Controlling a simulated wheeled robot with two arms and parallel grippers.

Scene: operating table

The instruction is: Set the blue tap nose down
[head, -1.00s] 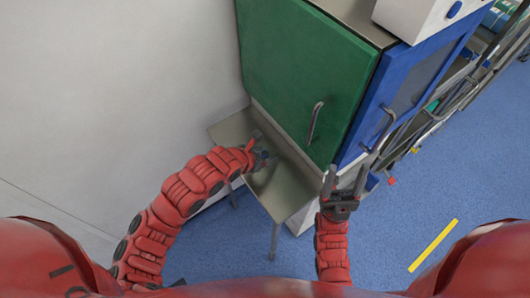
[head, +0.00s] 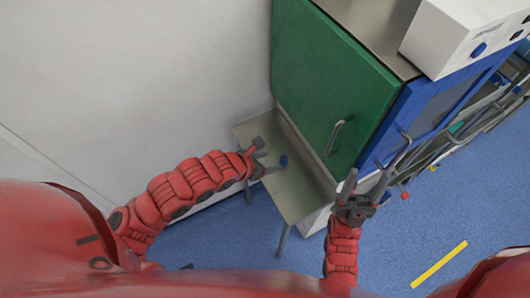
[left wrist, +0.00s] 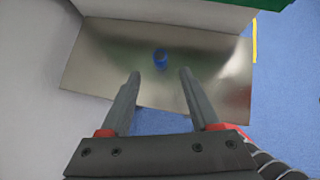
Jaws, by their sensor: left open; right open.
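The blue tap (head: 283,160) is a small blue piece on the grey metal table (head: 300,195) in the head view. In the left wrist view the tap (left wrist: 160,59) stands near the middle of the metal surface, beyond my fingertips. It is too small to tell for sure which way its nose points. My left gripper (head: 262,159) is open and empty, just left of the tap and apart from it; its fingers (left wrist: 158,74) show spread in the left wrist view. My right gripper (head: 366,185) is open and empty, to the right of the table in the head view.
A green cabinet door (head: 330,90) with a handle and a blue cabinet (head: 420,115) stand right behind the table. A white box (head: 462,38) sits on top. A wall (head: 140,80) closes the left side. Blue floor (head: 400,235) is open at the front right.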

